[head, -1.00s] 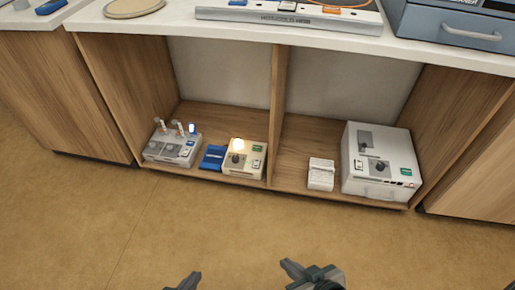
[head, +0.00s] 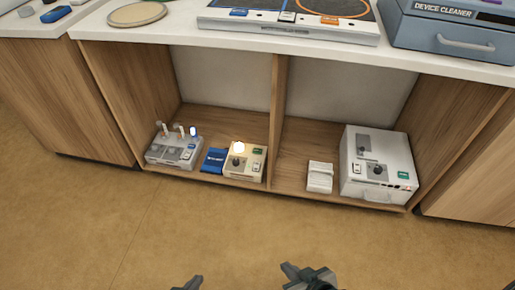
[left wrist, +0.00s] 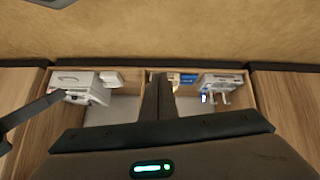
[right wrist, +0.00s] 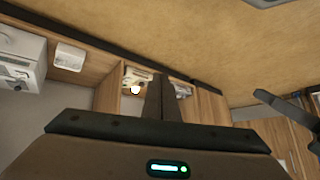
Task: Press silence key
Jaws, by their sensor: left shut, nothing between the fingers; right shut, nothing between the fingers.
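A cream box (head: 245,163) with a glowing round lamp (head: 239,146), a dark knob, a small green label and a white switch plate stands in the left bay of the low shelf. Which part is the silence key is too small to tell. My left gripper (head: 190,284) and right gripper (head: 308,275) show at the bottom edge of the head view, well apart from the shelf. Both are shut and empty. The fingers also show in the left wrist view (left wrist: 158,97) and the right wrist view (right wrist: 162,98). The lit lamp shows in the right wrist view (right wrist: 135,89).
A grey device with several upright plugs (head: 173,152) and a blue box (head: 214,160) stand left of the cream box. Right of the divider (head: 276,115) are a small white block (head: 320,177) and a large white device (head: 378,165). The counter (head: 180,28) overhangs; the floor is clear.

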